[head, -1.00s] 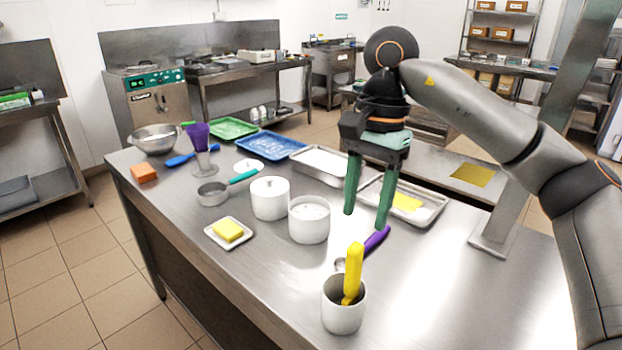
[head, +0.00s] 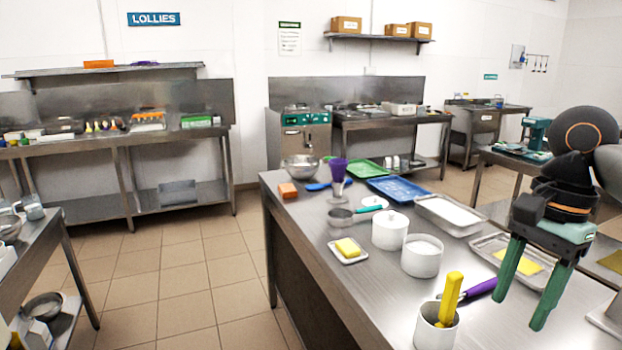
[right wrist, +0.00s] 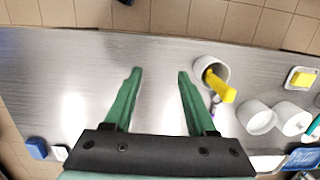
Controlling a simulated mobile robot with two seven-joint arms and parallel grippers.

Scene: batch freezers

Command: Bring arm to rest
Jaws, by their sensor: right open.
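My right gripper (head: 522,292) has green fingers spread apart with nothing between them. It hangs above the right part of the steel table (head: 315,262), pointing down. In the right wrist view the two fingers (right wrist: 157,75) frame only bare steel. A white cup (head: 437,328) holding a yellow-handled tool (head: 450,298) stands to the left of the gripper in the head view. My left gripper is in neither view.
A purple-handled scoop (head: 481,289) and a metal tray with a yellow item (head: 530,267) lie near the gripper. White pots (head: 422,256), a dish with a yellow sponge (head: 347,246) and a blue tray (head: 398,188) stand on the table. Open tiled floor (head: 170,280) lies left.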

